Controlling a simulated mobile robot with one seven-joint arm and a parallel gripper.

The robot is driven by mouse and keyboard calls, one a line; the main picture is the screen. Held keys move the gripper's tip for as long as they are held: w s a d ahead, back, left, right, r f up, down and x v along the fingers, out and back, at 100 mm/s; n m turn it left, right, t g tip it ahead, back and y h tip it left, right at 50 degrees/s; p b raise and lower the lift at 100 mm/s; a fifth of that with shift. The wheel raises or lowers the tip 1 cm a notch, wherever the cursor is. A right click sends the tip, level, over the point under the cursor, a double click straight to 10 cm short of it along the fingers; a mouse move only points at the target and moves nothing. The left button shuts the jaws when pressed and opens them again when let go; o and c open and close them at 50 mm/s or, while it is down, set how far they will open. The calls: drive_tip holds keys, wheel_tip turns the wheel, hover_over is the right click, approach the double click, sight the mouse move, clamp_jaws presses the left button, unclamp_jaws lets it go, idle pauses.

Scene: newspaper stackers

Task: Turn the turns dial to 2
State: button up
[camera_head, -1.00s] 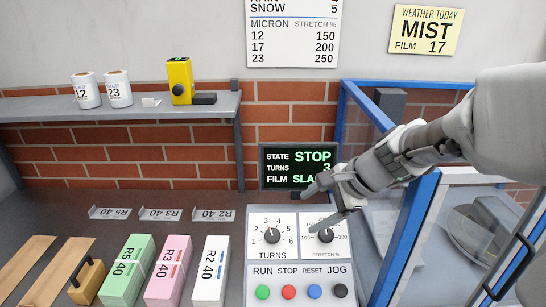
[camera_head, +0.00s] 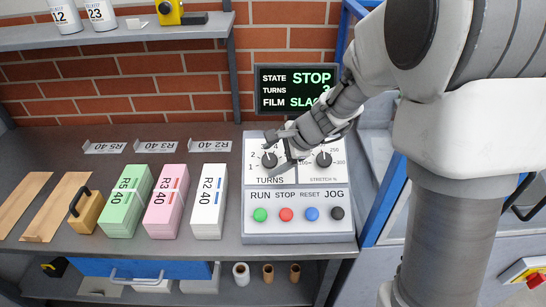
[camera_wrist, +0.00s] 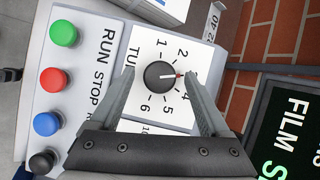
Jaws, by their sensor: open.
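The turns dial (camera_head: 269,160) is a black round knob on the white panel, the left one of two dials. In the wrist view the knob (camera_wrist: 160,75) shows a white line with a red tip pointing between 2 and 4, at the place of 3. The screen (camera_head: 296,88) reads STOP, turns 3; its film line is partly covered. My gripper (camera_head: 276,149) is at the turns dial, open. In the wrist view its fingers (camera_wrist: 159,80) stand on either side of the knob, with gaps visible; I cannot tell their height over the panel.
The stretch dial (camera_head: 324,159) is just right of the turns dial. Below are the run (camera_head: 260,214), stop (camera_head: 286,214), reset (camera_head: 311,214) and jog (camera_head: 337,213) buttons. Paper stacks (camera_head: 208,200) stand to the left. A blue frame (camera_head: 388,195) rises at the right.

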drive_tip(key=shift+c, duration=0.2)
clamp_jaws()
drive_tip(key=shift+p, duration=0.3)
drive_tip(key=n+p, duration=0.1)
drive_tip(key=n+g+p, duration=0.1)
drive_tip(key=n+p, duration=0.1)
drive_tip(key=shift+w+r+h, duration=0.15)
drive_tip(key=shift+r+h, duration=0.1)
drive_tip(key=shift+h, duration=0.05)
drive_tip(key=shift+w+a+f+n+g+h+p, duration=0.1)
drive_tip(key=shift+n+g+h+p, duration=0.3)
drive_tip(key=shift+n+p, duration=0.5)
drive_tip(key=shift+a+n+g+h+p, duration=0.1)
drive_tip(key=shift+n+g+h+p, duration=0.2)
drive_tip(key=shift+n+g+p, duration=0.55)
drive_tip(key=shift+n+t, duration=0.25)
drive_tip(key=shift+n, duration=0.2)
drive_tip(key=shift+o, duration=0.2)
unclamp_jaws()
